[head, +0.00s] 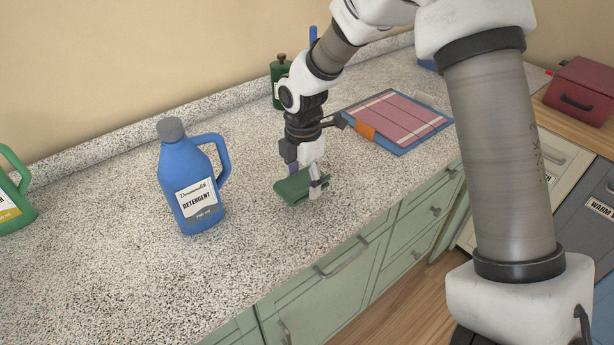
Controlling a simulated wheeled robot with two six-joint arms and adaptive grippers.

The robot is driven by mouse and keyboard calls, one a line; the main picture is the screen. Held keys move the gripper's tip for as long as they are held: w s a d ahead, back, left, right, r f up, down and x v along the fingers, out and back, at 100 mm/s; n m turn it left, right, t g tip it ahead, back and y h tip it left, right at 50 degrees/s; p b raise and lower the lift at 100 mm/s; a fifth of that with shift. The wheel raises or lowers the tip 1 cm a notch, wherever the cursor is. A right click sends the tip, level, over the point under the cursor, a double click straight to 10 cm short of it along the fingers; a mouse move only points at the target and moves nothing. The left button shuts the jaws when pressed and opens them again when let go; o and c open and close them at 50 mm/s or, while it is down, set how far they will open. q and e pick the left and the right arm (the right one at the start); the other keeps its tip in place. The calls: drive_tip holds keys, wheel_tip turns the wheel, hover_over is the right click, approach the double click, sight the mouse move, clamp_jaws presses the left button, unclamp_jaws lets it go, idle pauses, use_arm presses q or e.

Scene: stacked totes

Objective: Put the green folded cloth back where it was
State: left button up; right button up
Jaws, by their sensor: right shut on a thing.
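The green folded cloth (295,189) is at the middle of the speckled counter (270,250), near its front edge. My right gripper (312,178) points down and is shut on the cloth, with one finger showing at its right side. I cannot tell whether the cloth touches the counter or hangs just above it. My left gripper does not show in the head view.
A blue detergent jug (190,180) stands left of the cloth. A green bottle (280,82) stands behind my right arm. A blue tray with a pink striped cloth (405,118) lies to the right. A green-handled jug (14,190) is at far left. A red box (582,92) sits at far right.

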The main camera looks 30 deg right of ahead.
sight(306, 178)
drive_tip(key=w+d, duration=0.2)
drive_tip(key=w, duration=0.1)
drive_tip(key=shift+d+p, duration=0.25)
drive_tip(key=shift+p, duration=0.05)
wheel_tip(306, 178, down, 3)
drive_tip(key=shift+s+f, duration=0.1)
drive_tip(key=shift+f, duration=0.35)
drive_tip(key=o, duration=1.1)
drive_tip(key=shift+f, duration=0.1)
wheel_tip(306, 178, up, 12)
drive_tip(key=shift+r, duration=0.2)
